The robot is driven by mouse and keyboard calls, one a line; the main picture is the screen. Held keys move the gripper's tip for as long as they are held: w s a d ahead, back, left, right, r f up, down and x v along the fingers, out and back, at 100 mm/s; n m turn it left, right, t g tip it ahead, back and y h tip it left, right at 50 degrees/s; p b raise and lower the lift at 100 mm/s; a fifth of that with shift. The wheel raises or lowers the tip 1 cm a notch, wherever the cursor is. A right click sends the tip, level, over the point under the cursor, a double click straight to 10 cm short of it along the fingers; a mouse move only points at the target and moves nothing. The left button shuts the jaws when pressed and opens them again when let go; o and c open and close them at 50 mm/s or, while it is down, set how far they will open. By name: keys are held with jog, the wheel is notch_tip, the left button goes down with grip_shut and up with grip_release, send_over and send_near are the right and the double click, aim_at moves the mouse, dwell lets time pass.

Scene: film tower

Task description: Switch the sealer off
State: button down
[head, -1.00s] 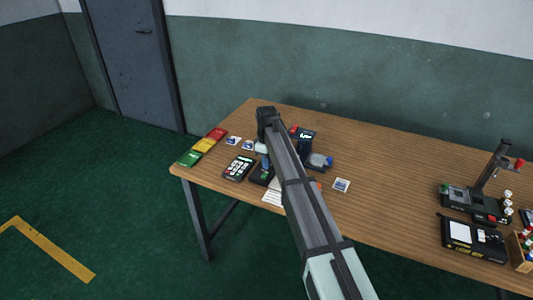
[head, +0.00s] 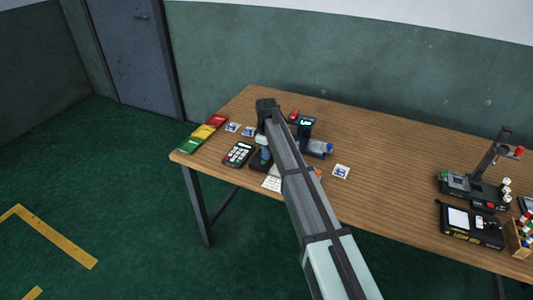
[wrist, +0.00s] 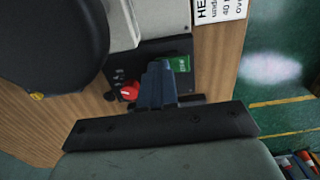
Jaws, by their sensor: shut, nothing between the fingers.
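The sealer (head: 305,123), a dark device with a small lit display, stands on the table's left half in the head view, partly hidden behind my arm. In the wrist view a black panel (wrist: 152,52) shows a red switch (wrist: 130,91) with a white mark and a green label (wrist: 181,63). I cannot tell whether the switch is on or off. My gripper (wrist: 163,72) is shut and empty, just right of the red switch in the picture. I cannot tell if it touches the panel. In the head view my arm hides most of this spot.
A keypad device (head: 238,154) and red, yellow and green packs (head: 204,133) lie at the table's left end. A stand with a lever (head: 480,180) and a black box (head: 470,226) are far right. The table's middle is clear.

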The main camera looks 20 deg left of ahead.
aim_at(264, 162)
jog(key=shift+s, duration=0.2)
jog(key=shift+s+r, duration=0.2)
jog(key=shift+s, duration=0.4)
jog(key=shift+r, duration=0.15)
notch_tip(264, 162, up, 14)
dwell(0.4)
jog(key=shift+s+f, duration=0.25)
jog(key=shift+s, duration=0.2)
notch_tip(264, 162, down, 14)
dwell(0.9)
